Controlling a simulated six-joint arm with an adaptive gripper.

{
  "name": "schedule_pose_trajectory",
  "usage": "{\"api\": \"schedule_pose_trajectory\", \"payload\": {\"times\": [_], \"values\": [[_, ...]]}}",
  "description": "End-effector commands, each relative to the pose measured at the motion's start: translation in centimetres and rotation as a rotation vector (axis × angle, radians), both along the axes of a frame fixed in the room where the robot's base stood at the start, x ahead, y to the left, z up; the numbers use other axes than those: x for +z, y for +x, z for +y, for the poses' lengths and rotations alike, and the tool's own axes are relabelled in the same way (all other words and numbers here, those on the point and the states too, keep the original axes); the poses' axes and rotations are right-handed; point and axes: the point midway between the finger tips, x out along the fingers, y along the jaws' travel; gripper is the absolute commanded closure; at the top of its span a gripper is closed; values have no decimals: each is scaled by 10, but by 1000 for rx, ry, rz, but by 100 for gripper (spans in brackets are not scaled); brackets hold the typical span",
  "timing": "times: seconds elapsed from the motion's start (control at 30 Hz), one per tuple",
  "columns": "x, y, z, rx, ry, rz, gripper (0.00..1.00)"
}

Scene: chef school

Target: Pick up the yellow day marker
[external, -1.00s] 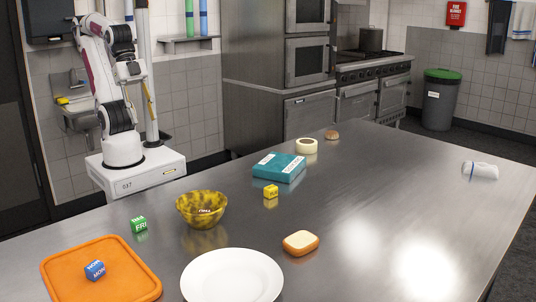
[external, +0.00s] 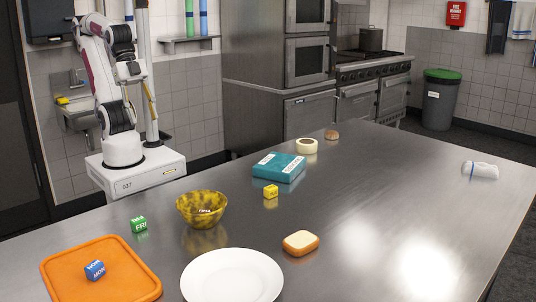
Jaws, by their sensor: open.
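The yellow day marker (external: 271,191) is a small yellow cube with dark lettering, too small to read. It sits on the steel table, in front of the teal box and to the right of the yellow bowl. My gripper (external: 133,72) is at the end of my folded arm, behind the table at the upper left. It is far from the yellow marker and apart from everything on the table. Its fingers are small and hard to make out. No object shows in it.
A green FRI cube (external: 139,224) stands left of the mottled yellow bowl (external: 202,208). A blue MON cube (external: 95,270) sits on an orange tray (external: 130,275). A white plate (external: 232,276), bread (external: 300,243), teal box (external: 279,168) and tape roll (external: 306,146) surround the marker. The table's right is mostly clear.

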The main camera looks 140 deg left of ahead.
Motion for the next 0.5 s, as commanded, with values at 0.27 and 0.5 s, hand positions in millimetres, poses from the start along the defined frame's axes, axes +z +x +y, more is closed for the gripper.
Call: {"api": "schedule_pose_trajectory", "payload": {"times": [0.27, 0.5], "values": [[0, 0, 0, 0, 0, 0, 55], [0, 9, 5, 12, 10, -11, 55]]}}
